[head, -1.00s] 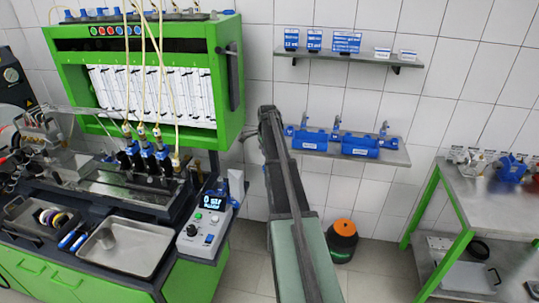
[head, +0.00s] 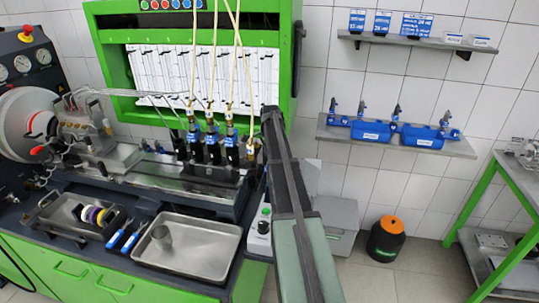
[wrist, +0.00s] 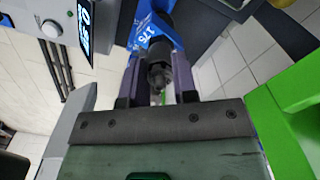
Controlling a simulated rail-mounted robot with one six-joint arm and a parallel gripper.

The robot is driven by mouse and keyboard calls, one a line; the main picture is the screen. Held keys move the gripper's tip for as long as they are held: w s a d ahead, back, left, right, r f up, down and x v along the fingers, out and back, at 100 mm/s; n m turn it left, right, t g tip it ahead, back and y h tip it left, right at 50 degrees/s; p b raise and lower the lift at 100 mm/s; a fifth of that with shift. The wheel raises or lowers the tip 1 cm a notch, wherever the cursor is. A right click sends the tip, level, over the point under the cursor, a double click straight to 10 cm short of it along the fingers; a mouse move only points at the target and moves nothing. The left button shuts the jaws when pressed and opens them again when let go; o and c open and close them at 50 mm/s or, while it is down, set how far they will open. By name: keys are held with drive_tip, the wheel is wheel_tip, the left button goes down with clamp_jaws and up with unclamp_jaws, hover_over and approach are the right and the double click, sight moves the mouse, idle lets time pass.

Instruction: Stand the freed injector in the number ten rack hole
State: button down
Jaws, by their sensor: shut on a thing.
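In the wrist view my gripper (wrist: 156,92) is shut on the injector (wrist: 158,65). The injector has a dark body with a blue part bearing a white number, partly cut off at the top edge. In the head view my arm hides the gripper and the held injector. Three injectors (head: 212,148) with blue collars stand in a row on the bench under the hoses. A fourth hose end (head: 250,142) hangs beside them, with my arm hiding part of the area below. I cannot make out a hole marked ten in either view.
A steel tray (head: 190,250) holding a cup lies at the bench front. A control box (head: 259,235) stands beside my arm and shows at upper left in the wrist view. A wall shelf (head: 350,137) at right carries blue bins and small blue-topped parts. A black-orange bin (head: 386,240) stands on the floor.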

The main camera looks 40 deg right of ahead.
drive_tip(key=shift+f+b, duration=2.75)
drive_tip(key=shift+f, duration=0.2)
drive_tip(key=shift+f+b, duration=0.6)
drive_tip(key=c, duration=1.2)
unclamp_jaws()
drive_tip(key=shift+r, duration=0.15)
wheel_tip(320, 180, up, 11)
drive_tip(key=p, duration=1.1)
drive_tip(key=shift+w+a, duration=0.1)
